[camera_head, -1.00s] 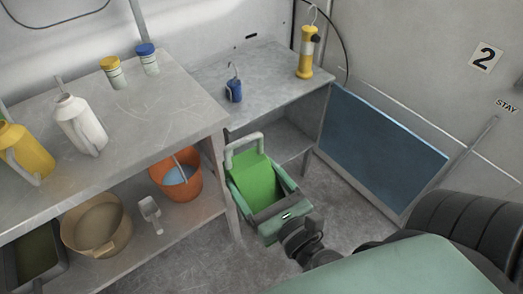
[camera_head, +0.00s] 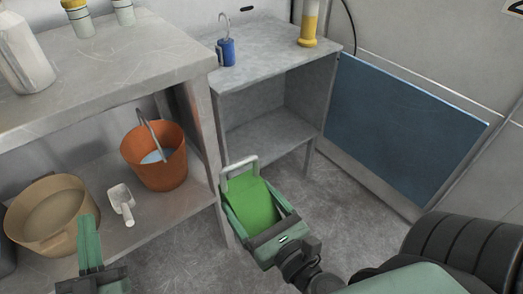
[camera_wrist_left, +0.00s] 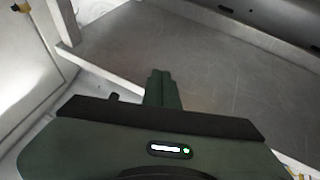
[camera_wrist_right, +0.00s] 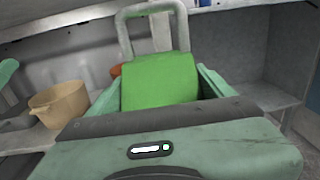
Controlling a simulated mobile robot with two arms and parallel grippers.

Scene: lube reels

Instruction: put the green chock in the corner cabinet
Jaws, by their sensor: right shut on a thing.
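The green chock (camera_head: 253,203), a bright green block with a pale grey loop handle, is between the fingers of my right gripper (camera_head: 262,213), which is shut on it. The chock is held in front of the corner cabinet (camera_head: 280,83), a grey unit with an open front and a lower shelf. In the right wrist view the chock (camera_wrist_right: 160,82) fills the space between the fingers, its handle away from the palm. My left gripper (camera_head: 88,243) is shut and empty, in front of the left bench. Its closed fingers (camera_wrist_left: 160,88) also show in the left wrist view.
The left bench's lower shelf holds an orange bucket (camera_head: 158,165), a white scoop (camera_head: 121,202) and a tan basin (camera_head: 48,215). A blue panel (camera_head: 400,130) leans at right. The cabinet's lower shelf looks clear.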

